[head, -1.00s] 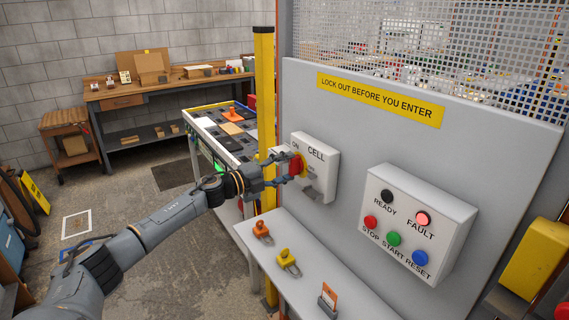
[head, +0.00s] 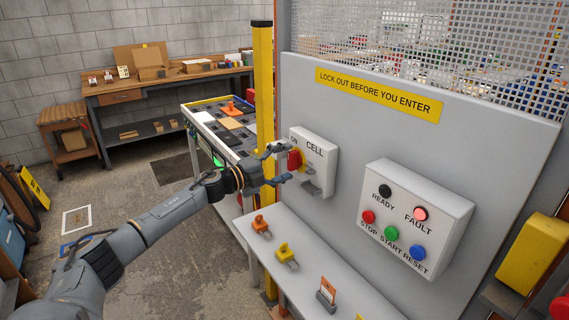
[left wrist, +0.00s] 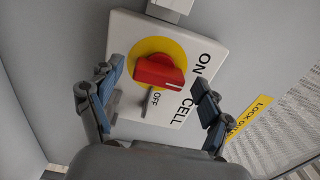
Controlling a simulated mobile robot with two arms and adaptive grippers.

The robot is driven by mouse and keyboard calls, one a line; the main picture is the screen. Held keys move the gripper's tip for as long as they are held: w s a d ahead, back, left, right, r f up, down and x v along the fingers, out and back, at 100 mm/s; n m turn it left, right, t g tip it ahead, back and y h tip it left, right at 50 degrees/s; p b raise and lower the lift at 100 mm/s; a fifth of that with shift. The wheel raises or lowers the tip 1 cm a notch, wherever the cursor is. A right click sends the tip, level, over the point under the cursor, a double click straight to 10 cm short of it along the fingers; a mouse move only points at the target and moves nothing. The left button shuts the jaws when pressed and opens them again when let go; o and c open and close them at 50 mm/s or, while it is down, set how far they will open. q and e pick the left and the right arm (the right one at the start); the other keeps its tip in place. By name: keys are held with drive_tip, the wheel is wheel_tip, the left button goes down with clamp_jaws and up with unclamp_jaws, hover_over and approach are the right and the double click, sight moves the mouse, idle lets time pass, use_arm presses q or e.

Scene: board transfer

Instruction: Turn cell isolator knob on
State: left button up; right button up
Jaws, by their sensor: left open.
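The red isolator knob (head: 294,160) sits on a yellow disc on the white CELL box (head: 319,165), fixed to the grey panel. In the left wrist view the red knob (left wrist: 160,71) has its long bar lying roughly along the line toward the ON label, with OFF off to its side. My left gripper (head: 282,164) is open just in front of the knob. In the left wrist view its fingers (left wrist: 157,105) stand wide apart on either side of the knob, with no visible contact. My right gripper is not in view.
A button box (head: 416,218) with a lit FAULT lamp is on the panel to the right. A narrow shelf (head: 300,285) below holds two padlocks (head: 261,226) (head: 285,254) and an orange tag (head: 327,290). A yellow post (head: 263,90) stands behind my left gripper.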

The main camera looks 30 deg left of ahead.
use_arm(q)
drive_tip(key=v, duration=1.2)
idle(0.6)
